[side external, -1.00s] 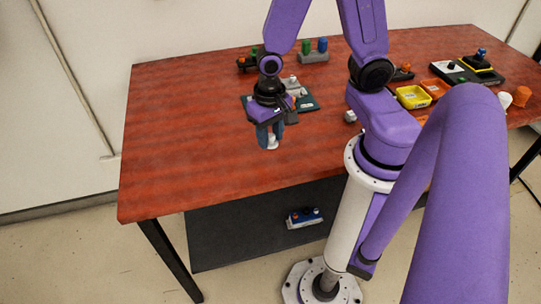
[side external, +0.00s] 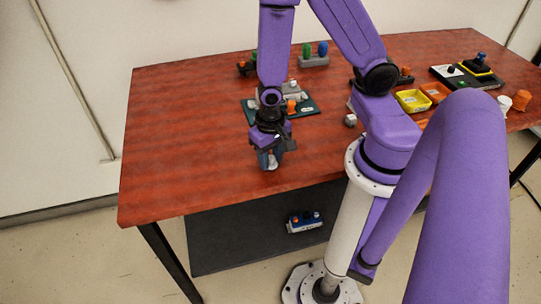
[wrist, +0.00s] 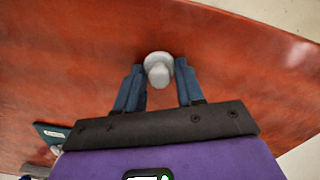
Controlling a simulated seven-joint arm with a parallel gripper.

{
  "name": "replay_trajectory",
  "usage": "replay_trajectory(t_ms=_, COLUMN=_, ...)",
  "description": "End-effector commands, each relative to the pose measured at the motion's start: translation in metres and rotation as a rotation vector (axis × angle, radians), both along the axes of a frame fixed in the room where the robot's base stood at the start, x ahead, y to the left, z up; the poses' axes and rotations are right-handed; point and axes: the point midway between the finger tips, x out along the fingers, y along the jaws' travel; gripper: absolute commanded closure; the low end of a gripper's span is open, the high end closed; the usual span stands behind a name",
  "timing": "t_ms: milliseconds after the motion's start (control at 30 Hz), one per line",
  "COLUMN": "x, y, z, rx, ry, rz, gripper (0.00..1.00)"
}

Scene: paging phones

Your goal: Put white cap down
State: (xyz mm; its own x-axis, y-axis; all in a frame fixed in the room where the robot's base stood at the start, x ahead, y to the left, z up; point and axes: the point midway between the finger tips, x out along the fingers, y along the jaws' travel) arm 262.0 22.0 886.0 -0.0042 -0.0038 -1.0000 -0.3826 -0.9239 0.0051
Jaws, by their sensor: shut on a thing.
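The white cap (wrist: 159,66) is a small round whitish piece with a wider rim, seen between my two blue fingertips in the wrist view. My gripper (wrist: 160,78) is shut on it. In the side external view my gripper (side external: 269,161) points down near the table's front edge, with the cap (side external: 272,163) low between the fingers, partly hidden by them. The cap is at or just above the red-brown table top (side external: 190,150); I cannot tell whether it touches.
A dark green board (side external: 309,109) with grey and orange parts lies just behind my gripper. A small grey block (side external: 350,120) sits to the right. A yellow tray (side external: 413,100) is farther right. The table's left part is clear.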

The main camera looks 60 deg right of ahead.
Motion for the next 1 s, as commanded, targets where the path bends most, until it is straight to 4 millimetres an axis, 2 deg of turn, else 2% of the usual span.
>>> replay_trajectory(t_ms=233, x=0.000, y=0.000, z=-0.003, rx=-0.001, ry=0.002, rz=0.000, gripper=0.91)
replay_trajectory(t_ms=267, x=0.000, y=0.000, z=-0.003, rx=-0.001, ry=0.000, rz=0.000, gripper=0.56)
replay_trajectory(t_ms=300, x=0.000, y=0.000, z=-0.003, rx=0.000, ry=0.000, rz=0.000, gripper=0.43)
replay_trajectory(t_ms=333, x=0.000, y=0.000, z=-0.003, rx=0.000, ry=0.000, rz=0.000, gripper=0.37)
replay_trajectory(t_ms=700, x=0.000, y=0.000, z=0.000, rx=0.001, ry=0.000, rz=0.000, gripper=0.37)
replay_trajectory(t_ms=1000, x=0.001, y=0.001, z=0.027, rx=0.003, ry=-0.004, rz=0.000, gripper=0.37)
